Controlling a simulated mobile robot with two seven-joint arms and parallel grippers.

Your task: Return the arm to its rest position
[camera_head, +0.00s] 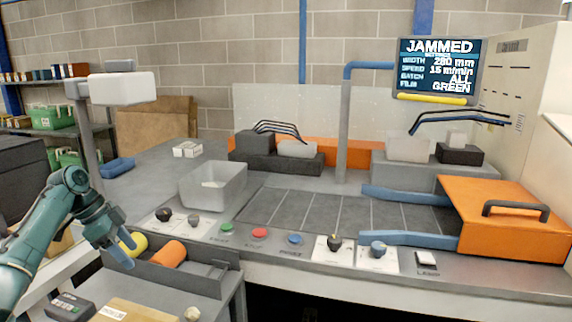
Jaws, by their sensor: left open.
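My left arm comes in from the left edge, teal with dark joints. Its gripper (124,258) is open, pointing down over the left end of a dark grey tray, close to a yellow roll (132,243). Nothing shows between its fingers, and I cannot tell whether a finger touches the roll. An orange roll (168,254) lies to the right of the gripper in the same tray. My right gripper is not in view.
The dark tray (205,283) sits in front of a machine with knobs and coloured buttons. A clear bin (213,184) stands on the machine. An orange cover (515,222) is at right. A screen (437,68) reads JAMMED. Shelves stand at far left.

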